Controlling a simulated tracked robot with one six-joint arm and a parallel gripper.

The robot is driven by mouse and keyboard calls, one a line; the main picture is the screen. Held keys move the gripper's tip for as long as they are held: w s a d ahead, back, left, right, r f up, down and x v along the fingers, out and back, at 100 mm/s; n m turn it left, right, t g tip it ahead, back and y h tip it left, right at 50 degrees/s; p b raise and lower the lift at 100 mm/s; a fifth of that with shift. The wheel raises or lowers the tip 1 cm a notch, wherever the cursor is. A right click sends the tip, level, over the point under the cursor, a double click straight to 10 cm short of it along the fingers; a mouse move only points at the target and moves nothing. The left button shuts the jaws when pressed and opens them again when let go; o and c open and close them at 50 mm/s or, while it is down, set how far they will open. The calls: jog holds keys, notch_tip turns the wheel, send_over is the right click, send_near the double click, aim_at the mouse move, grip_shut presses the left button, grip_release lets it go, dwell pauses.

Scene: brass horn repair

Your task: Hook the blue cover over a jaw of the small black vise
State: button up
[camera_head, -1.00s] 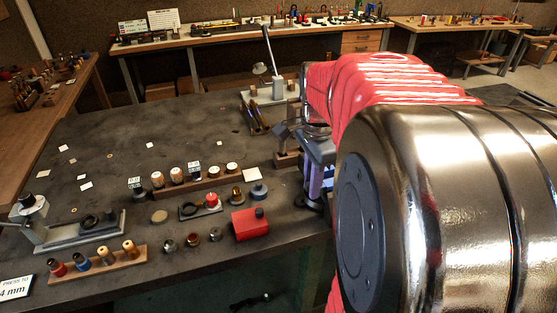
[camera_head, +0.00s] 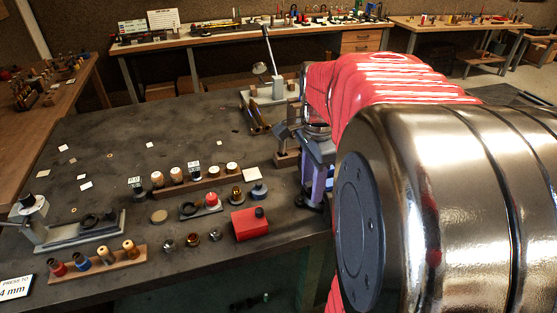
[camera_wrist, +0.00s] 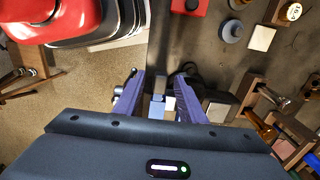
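My gripper (camera_wrist: 160,80) shows in the wrist view with two purple fingers standing apart. A small blue-grey piece (camera_wrist: 157,106) shows between the fingers; I cannot tell whether it is the blue cover, and no grip on it shows. In the head view my gripper (camera_head: 318,185) is low at the table's right edge, partly behind my arm. Dark blue-grey metal parts (camera_head: 318,148) show just above the fingers; I cannot tell whether they belong to the small black vise. A dark rounded shape lies just beyond the right finger in the wrist view.
A wooden rack (camera_head: 205,184) holds several pieces.

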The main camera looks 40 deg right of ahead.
jog(key=shift+r, duration=0.1)
notch_tip(320, 180, up, 14)
jog(key=shift+f, duration=0.2)
dwell(0.4)
dwell(0.9)
jog(key=w+a+f+n+t+h, duration=0.1)
jog(key=a+f+n+t, duration=0.2)
jog(key=a+f+n, duration=0.7)
jog(key=s+a+f+n+t+y, duration=0.1)
jog(key=s+a+n, duration=0.4)
jog(key=a+n, duration=0.6)
jog(key=shift+a+f+t, duration=0.15)
jog(key=shift+a+t, duration=0.5)
jog(key=shift+t, duration=0.15)
